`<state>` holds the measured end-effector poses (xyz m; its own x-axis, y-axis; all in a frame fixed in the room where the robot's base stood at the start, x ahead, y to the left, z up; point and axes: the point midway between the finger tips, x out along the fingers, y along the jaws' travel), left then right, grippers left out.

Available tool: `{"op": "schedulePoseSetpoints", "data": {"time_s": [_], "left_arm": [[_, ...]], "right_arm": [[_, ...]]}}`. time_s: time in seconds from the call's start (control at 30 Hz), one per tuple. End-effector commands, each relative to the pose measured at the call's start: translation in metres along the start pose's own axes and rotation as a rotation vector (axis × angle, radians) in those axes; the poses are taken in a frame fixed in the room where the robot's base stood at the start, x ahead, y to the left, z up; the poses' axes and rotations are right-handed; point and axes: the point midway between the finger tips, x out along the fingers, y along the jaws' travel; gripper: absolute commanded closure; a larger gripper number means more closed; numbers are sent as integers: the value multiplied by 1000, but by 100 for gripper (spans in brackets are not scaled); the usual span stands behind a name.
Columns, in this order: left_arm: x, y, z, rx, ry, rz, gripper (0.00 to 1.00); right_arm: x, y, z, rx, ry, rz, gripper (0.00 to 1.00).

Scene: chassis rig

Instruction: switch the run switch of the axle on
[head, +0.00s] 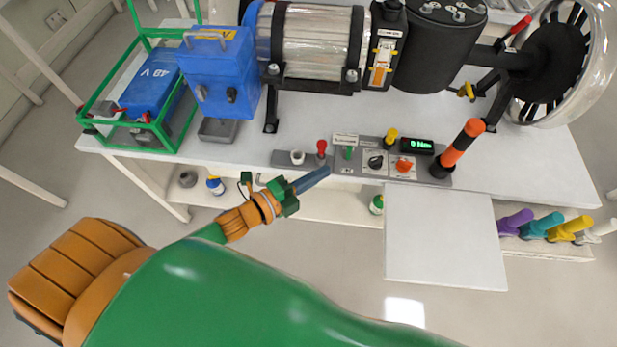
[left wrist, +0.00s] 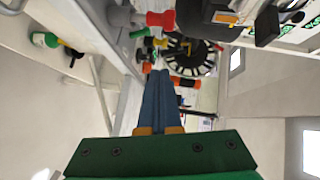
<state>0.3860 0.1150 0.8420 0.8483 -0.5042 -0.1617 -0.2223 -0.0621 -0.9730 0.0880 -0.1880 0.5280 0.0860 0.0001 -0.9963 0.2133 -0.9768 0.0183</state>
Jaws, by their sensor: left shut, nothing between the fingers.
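A grey control panel (head: 283,159) runs along the front edge of the white table. It carries a red-topped lever (head: 321,147), a green lever (head: 349,153), a black rotary knob (head: 375,161), an orange-red knob (head: 403,165), a yellow-topped lever (head: 391,135) and a green display (head: 418,145) reading "0 Nm". I cannot read which control is the run switch. My left gripper (head: 318,176) is shut and empty, its blue fingers close to the panel's front edge, below the red and green levers in the picture. In the left wrist view its fingers (left wrist: 158,80) are together, pointing along the panel. My right gripper is not in view.
Behind the panel stand a blue box (head: 222,75), a motor cylinder (head: 318,40), a black drum (head: 436,45) and a spoked wheel (head: 560,65). An orange-and-black post (head: 459,148) rises at the panel's right end. A white board (head: 445,240) juts out in front.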

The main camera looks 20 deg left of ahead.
Motion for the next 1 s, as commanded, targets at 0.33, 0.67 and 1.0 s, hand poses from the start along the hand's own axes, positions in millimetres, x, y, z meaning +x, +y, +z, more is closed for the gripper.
{"op": "schedulePoseSetpoints", "data": {"time_s": [0.33,0.67,1.0], "left_arm": [[-30,-4,0,0,1,0,100],[-30,-4,0,1,1,0,100],[-81,179,74,-639,-512,347,100]], "right_arm": [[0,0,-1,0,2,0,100],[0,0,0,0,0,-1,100],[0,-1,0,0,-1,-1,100]]}}
